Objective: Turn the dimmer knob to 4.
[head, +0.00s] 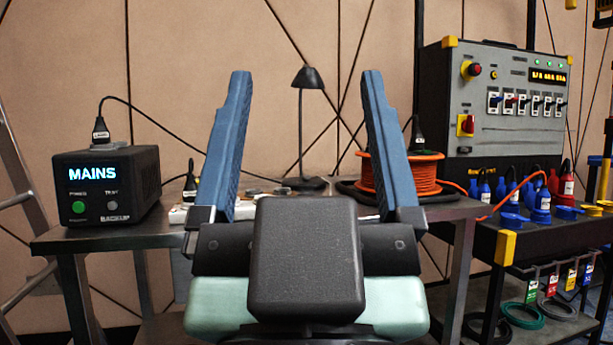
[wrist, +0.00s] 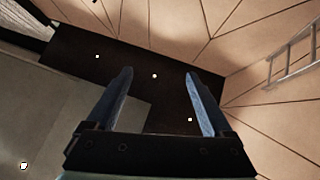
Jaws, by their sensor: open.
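My gripper (head: 306,78) is open and empty in the middle of the head view, with its two blue fingers pointing up and wide apart. It also shows open in the wrist view (wrist: 159,74), with nothing between the fingers. I cannot make out a dimmer knob with numbers in either view. The grey control panel (head: 490,120) at the right carries a red button (head: 474,70), a red switch on a yellow plate (head: 466,125) and a row of small switches. None of these is clearly a dimmer.
A metal table (head: 110,238) bears a black MAINS box (head: 107,185), a dark lamp (head: 306,80) and an orange cable reel (head: 428,178). Blue and red plugs (head: 540,203) stand below the panel. A ladder (head: 22,200) is at the far left. The wrist view shows a dark area with small lights (wrist: 155,76).

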